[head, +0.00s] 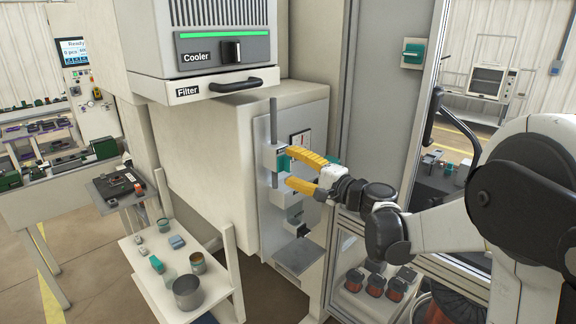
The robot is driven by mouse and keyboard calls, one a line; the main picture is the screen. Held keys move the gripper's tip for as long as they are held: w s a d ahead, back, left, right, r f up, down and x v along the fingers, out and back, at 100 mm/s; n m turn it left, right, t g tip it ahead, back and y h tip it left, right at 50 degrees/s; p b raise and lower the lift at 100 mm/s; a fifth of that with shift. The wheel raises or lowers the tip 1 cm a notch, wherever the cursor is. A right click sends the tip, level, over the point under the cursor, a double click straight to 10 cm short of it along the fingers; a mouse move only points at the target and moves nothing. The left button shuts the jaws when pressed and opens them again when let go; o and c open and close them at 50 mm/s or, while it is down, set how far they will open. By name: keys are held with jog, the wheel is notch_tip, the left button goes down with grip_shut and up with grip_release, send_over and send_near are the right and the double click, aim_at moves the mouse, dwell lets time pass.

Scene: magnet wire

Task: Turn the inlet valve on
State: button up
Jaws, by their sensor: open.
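My gripper (289,167) reaches in from the right with its two yellow fingers spread, one above the other, in front of a panel on the side of the beige machine. A small teal part (284,163) shows at the panel between the fingertips. It may be the inlet valve's handle, but no label is readable and its turn position is not clear. Another teal piece (334,160) shows just behind the upper finger. Whether the fingers touch anything cannot be told. Grey fittings on a vertical rod (273,118) sit around them, partly hidden by the fingers.
The cooler (222,50) with its black knob and filter drawer (210,88) juts out above left. A glass-doored cabinet with a teal switch (413,54) stands right. A white cart (190,262) with cans is at lower left. A grey shelf (299,256) lies below the gripper.

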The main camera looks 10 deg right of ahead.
jog(key=v, duration=1)
jog(key=shift+s, duration=0.2)
jog(key=shift+d, duration=0.15)
jog(key=s+a+f+n+g+h+b, duration=0.1)
jog(key=s+a+f+n+g+h, duration=0.1)
jog(key=s+a+f+n+g, duration=0.3)
jog(key=s+a+f+h, duration=0.1)
jog(key=s+f+h, duration=0.1)
jog(key=s, duration=0.5)
jog(key=s+d+f+n+g+h, duration=0.1)
jog(key=s+d+f+n+h, duration=0.1)
jog(key=s, duration=0.5)
jog(key=s+d+f+n+g+h+b, duration=0.1)
jog(key=s+d+f+n+h, duration=0.2)
jog(key=s+d+f+h, duration=0.2)
jog(key=shift+s+d+n, duration=0.3)
jog(key=shift+s+d, duration=0.1)
jog(key=shift+s, duration=0.85)
